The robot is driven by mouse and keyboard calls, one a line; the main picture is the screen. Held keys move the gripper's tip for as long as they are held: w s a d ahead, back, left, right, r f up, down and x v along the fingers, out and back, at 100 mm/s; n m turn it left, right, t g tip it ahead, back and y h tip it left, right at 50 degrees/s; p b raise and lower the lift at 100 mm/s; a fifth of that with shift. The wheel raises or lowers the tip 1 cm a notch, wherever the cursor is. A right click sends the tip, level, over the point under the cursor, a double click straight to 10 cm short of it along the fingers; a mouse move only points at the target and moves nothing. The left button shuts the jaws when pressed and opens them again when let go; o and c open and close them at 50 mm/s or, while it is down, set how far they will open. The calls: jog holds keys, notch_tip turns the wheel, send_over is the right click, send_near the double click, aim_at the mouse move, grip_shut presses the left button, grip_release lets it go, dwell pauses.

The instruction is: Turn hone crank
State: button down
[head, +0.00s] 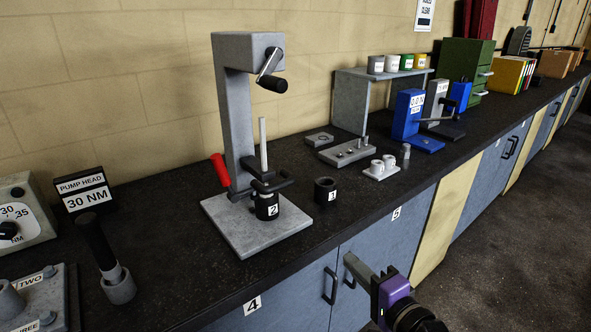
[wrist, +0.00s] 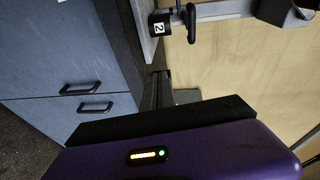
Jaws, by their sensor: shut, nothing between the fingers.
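A grey stand (head: 235,120) rises from a light grey base plate. A black cylinder marked 2 (head: 267,206) stands on the plate, below a thin upright rod (head: 263,145). My gripper (head: 352,264) is shut and empty, in front of the counter edge, low and well apart from the crank. In the wrist view, my gripper (wrist: 158,88) points toward the counter side, with the cylinder marked 2 (wrist: 159,25) beyond it. The crank cannot be made out there.
A red lever (head: 220,170) sticks out left of the stand. A black cylinder marked 3 (head: 325,190) stands to its right. Cabinet doors with handles (head: 330,286) lie below the counter.

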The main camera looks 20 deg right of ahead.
jog(key=w+d+r+m+y+b, duration=0.1)
jog(key=w+r+y, duration=0.35)
jog(key=r, duration=0.95)
jog(key=w+d+r+y+b, duration=0.1)
jog(key=w+r+y+b, duration=0.3)
jog(key=r, duration=1.1)
jog(key=w+a+r+p, duration=0.2)
jog(key=w+a+p, duration=0.3)
jog(key=w+a, duration=0.3)
jog(key=shift+a+r, duration=0.3)
jog(key=shift+a, duration=0.1)
jog(key=shift+h, duration=0.25)
jog(key=shift+s+a+r+m+p, duration=0.15)
jog(key=shift+a+m+p, duration=0.2)
jog(key=shift+m+p, duration=0.65)
